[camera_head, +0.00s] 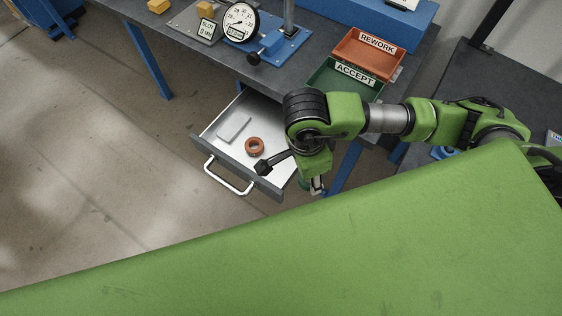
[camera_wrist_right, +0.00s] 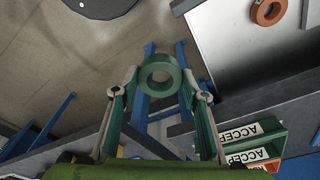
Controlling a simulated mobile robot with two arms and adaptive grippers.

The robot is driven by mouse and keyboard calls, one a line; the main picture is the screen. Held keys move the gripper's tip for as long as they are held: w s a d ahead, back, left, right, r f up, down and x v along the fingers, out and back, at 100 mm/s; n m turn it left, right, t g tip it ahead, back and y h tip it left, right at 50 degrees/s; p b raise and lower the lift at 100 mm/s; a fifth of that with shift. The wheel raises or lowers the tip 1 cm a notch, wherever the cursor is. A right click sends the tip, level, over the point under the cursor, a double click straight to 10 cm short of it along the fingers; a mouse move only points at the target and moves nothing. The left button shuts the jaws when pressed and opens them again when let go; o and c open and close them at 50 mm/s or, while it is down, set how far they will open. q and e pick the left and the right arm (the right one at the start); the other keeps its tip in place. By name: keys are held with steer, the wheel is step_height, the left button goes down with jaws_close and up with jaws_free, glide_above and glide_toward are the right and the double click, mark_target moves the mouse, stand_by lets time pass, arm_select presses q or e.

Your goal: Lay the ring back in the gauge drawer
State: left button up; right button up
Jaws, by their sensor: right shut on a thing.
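A green ring (camera_wrist_right: 147,77) is held between the fingertips of my right gripper (camera_wrist_right: 160,76) in the right wrist view, its hole facing the camera. The gauge drawer (camera_head: 205,143) stands open below the bench; its pale floor and edge also show at the upper right of the right wrist view (camera_wrist_right: 240,60). Inside it lie an orange-brown ring (camera_head: 248,147) and a flat grey block (camera_head: 234,127). In the head view my right gripper (camera_head: 317,186) hangs just right of the drawer, mostly hidden by my arm. The left gripper is not in view.
The bench (camera_head: 180,38) holds a dial gauge (camera_head: 240,22) on a blue stand, a green ACCEPT tray (camera_head: 335,91) and an orange REWORK tray (camera_head: 374,63). The drawer handle (camera_head: 226,178) sticks out to the front. Drawer floor between block and front wall is partly bare.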

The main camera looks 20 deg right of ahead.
mark_target(299, 183)
steer(key=m, duration=0.4)
steer(key=a+m+g, duration=0.1)
steer(key=m, duration=0.4)
steer(key=m+y, duration=0.1)
steer(key=m, duration=0.4)
steer(key=shift+s+a+f, duration=0.1)
steer(key=shift+s+a, duration=0.2)
steer(key=shift+a, duration=0.1)
steer(key=m, duration=0.5)
steer(key=shift+s+a, duration=0.1)
steer(key=shift+a, duration=0.2)
steer(key=m, duration=0.3)
steer(key=m+y, duration=0.1)
steer(key=shift+s+a+m, duration=0.15)
steer(key=shift+a+m, duration=0.15)
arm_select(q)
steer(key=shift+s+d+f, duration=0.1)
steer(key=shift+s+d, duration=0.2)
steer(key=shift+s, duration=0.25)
arm_select(e)
steer(key=m, duration=0.4)
steer(key=a+m, duration=0.1)
steer(key=m, duration=0.3)
steer(key=m+t, duration=0.1)
steer(key=m, duration=0.3)
steer(key=shift+s+a+f+y, duration=0.1)
steer(key=shift+s+a+y, duration=0.1)
steer(key=shift+y, duration=0.2)
